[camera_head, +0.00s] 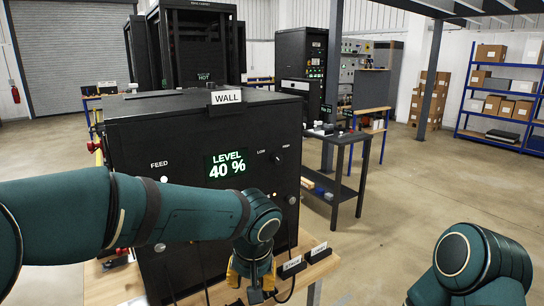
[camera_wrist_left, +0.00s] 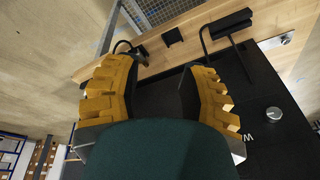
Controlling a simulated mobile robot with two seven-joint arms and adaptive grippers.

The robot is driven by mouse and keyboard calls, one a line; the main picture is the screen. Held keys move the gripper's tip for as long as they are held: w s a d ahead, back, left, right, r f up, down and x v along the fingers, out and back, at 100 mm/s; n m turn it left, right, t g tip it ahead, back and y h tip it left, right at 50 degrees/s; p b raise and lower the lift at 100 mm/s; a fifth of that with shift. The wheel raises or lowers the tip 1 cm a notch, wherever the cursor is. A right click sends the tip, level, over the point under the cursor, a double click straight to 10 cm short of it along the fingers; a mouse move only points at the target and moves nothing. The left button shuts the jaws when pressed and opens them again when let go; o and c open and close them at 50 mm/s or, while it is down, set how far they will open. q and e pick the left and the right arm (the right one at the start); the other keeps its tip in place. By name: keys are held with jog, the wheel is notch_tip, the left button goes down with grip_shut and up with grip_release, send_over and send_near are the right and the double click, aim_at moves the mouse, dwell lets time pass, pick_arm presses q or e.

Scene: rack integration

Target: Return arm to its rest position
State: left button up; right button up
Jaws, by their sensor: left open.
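My left arm (camera_head: 170,210) reaches in from the left across the front of a black cabinet (camera_head: 130,145). My left gripper (camera_head: 252,280) hangs down beyond the wrist, low by the cabinet's front and near the wooden bench edge. In the left wrist view, the gripper (camera_wrist_left: 155,80) has its two yellow fingers apart, with nothing visible between them. My right arm (camera_head: 465,265) shows only as a teal joint at the bottom right. Its gripper is out of view.
The cabinet carries a display reading "LEVEL 40 %" (camera_head: 226,165), a WALL sign (camera_head: 226,97) and a knob (camera_wrist_left: 273,113). Two tagged items (camera_head: 305,258) and cables lie close to the left gripper. A dark side table (camera_head: 340,140) stands behind. Open floor (camera_head: 410,190) lies to the right.

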pick_arm(q)
jog(key=s+f+g+h, duration=0.1)
jog(key=s+f+h, duration=0.15)
jog(key=f, duration=0.85)
jog(key=s+f+g+h, duration=0.15)
jog(key=s+f, duration=0.25)
jog(key=f, duration=0.7)
jog(key=s+a+f+n+t, duration=0.1)
jog(key=s+a+f+n, duration=0.1)
jog(key=s+a+f, duration=0.3)
jog(key=s+f, duration=0.3)
jog(key=f, duration=0.3)
jog(key=shift+s+a+h, duration=0.3)
jog(key=shift+s+h, duration=0.05)
jog(key=shift+h, duration=0.05)
